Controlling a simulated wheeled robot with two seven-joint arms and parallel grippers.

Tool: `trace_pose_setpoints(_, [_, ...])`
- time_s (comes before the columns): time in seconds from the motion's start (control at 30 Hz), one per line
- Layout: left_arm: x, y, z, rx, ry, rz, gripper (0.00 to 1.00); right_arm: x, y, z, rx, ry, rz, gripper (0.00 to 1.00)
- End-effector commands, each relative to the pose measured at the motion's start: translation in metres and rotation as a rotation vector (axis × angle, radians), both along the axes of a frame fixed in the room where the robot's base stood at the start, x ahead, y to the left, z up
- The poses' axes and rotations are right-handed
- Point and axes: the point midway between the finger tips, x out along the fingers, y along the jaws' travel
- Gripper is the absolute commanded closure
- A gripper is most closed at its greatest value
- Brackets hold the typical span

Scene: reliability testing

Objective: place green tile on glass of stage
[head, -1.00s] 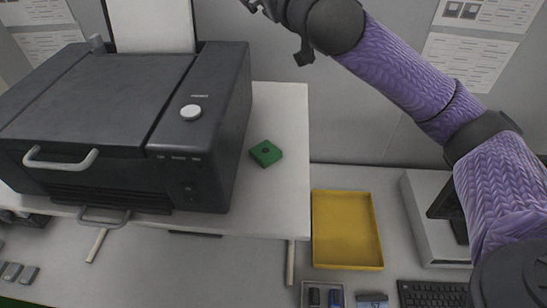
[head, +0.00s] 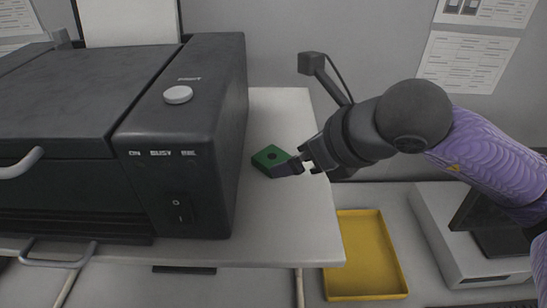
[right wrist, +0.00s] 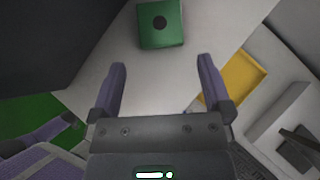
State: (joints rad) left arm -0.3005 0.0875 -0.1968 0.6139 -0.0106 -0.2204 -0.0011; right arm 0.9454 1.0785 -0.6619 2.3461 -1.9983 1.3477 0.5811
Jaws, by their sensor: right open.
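The green tile (head: 268,158), a square block with a dark round spot on top, lies on the white table beside the printer-like machine. It also shows in the right wrist view (right wrist: 160,24), ahead of the fingertips. My right gripper (head: 296,168) is at the tile's right side in the head view, and one finger overlaps the tile's edge there. In the right wrist view my right gripper (right wrist: 162,72) has its fingers spread, with bare table between them. I do not see a glass stage I can identify.
The black machine (head: 178,150) with a round white button (head: 178,95) stands close left of the tile. The white tabletop (head: 290,225) is clear in front. A yellow tray (head: 365,255) and a white box (head: 470,240) sit lower right.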

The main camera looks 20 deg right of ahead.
Motion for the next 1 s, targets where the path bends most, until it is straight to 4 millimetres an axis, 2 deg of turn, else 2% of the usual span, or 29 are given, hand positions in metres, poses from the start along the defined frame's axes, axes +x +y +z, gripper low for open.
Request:
trace_pose_setpoints(0.1, [0.000,-0.005,0.009,-0.009,-0.001,0.003,0.41,0.017,0.008,-0.014,0.001,0.005,0.001,0.00])
trace_pose_setpoints(0.2, [0.000,-0.007,0.010,-0.011,-0.002,0.004,0.41,0.028,0.013,-0.027,0.003,0.004,0.001,0.00])
trace_pose_setpoints(0.47, [0.002,-0.005,0.009,-0.010,-0.006,0.002,0.41,0.032,0.015,-0.033,0.001,0.002,0.001,0.00])
trace_pose_setpoints(0.9, [0.003,0.001,0.010,0.001,-0.006,-0.001,0.41,0.032,0.015,-0.032,0.002,0.001,0.001,0.91])
trace_pose_setpoints(0.93, [0.003,0.001,0.010,0.002,-0.007,-0.001,0.41,0.032,0.015,-0.032,0.002,0.001,0.001,0.95])
trace_pose_setpoints(1.0, [0.003,0.002,0.010,0.002,-0.007,-0.001,0.41,0.032,0.015,-0.032,0.002,0.001,0.001,0.95])
